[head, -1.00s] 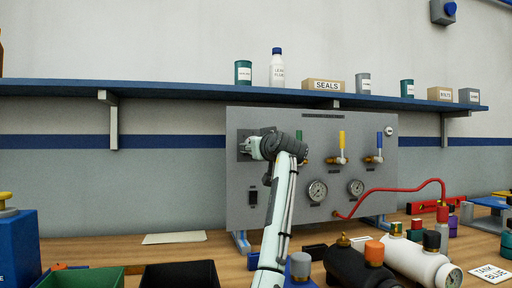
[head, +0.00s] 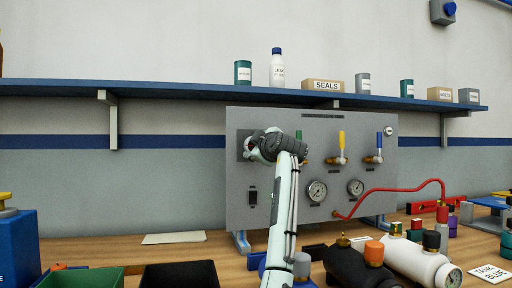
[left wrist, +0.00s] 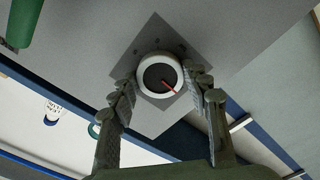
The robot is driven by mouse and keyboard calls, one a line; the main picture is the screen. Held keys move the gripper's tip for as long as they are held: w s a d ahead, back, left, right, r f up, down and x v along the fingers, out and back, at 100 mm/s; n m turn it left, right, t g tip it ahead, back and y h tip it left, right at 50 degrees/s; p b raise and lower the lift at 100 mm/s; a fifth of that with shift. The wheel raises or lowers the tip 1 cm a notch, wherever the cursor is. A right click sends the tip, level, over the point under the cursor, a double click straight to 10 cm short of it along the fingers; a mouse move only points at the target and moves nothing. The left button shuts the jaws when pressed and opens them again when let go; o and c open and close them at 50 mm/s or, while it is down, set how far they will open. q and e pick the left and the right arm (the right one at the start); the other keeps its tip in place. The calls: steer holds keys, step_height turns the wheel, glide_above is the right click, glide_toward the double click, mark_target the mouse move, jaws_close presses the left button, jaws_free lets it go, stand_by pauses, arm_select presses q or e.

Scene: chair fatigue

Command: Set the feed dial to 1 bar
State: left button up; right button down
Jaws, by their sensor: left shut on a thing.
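The feed dial (left wrist: 152,88) is a round white knob with a dark face and a red pointer, on a grey square plate (left wrist: 185,103). In the left wrist view the pointer aims to the lower right; the scale marks are too small to read. My left gripper (left wrist: 161,86) is shut on the dial, one finger on each side of its rim. In the head view my left gripper (head: 255,146) is at the upper left of the grey panel (head: 320,220) and hides most of the dial. My right gripper is not in view.
Right of the gripper are green, yellow (head: 342,141) and blue (head: 379,142) valve handles. Two gauges (head: 317,191) and a black switch (head: 253,198) sit below. A red hose (head: 400,189) leaves the panel.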

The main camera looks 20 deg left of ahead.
arm_select(q)
steer(key=shift+r+n, duration=0.25)
steer(key=shift+n, duration=0.05)
stand_by(0.4)
steer(key=o, duration=1.1)
steer(key=shift+f, duration=0.1)
steer(key=shift+o, duration=0.3)
steer(key=shift+f, duration=0.1)
steer(key=v, duration=1.2)
steer(key=shift+w+a, duration=0.1)
